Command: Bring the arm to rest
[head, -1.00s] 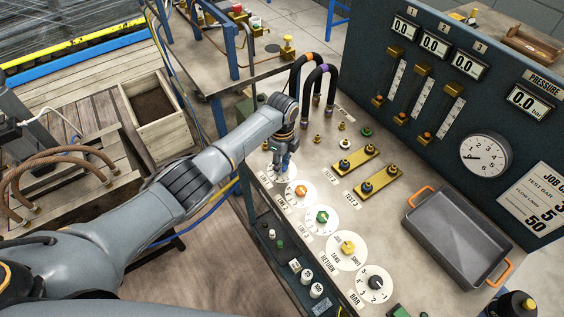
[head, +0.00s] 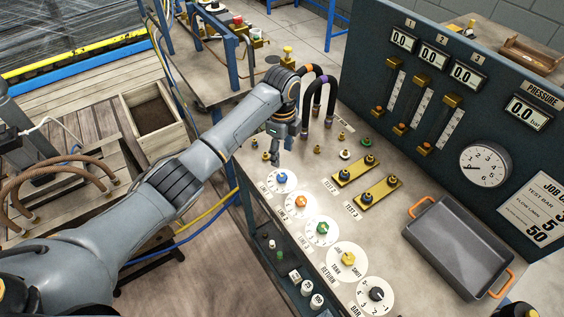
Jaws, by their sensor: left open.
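My left arm comes in from the left and reaches over the test bench (head: 305,168). Its gripper (head: 277,155) points down above the bench's near left part, open and empty. It is apart from the blue knob (head: 282,178) on the line 1 dial, which shows just below and in front of it. The orange knob (head: 301,202), the green knob (head: 322,228), the yellow knob (head: 348,259) and the black bar knob (head: 376,294) follow in a row. My right gripper is not in view.
Black hoses (head: 330,95) arch up beside my left wrist. Brass test blocks (head: 378,194) and a grey tray (head: 457,246) with orange handles lie on the bench. The gauge panel (head: 455,110) stands behind.

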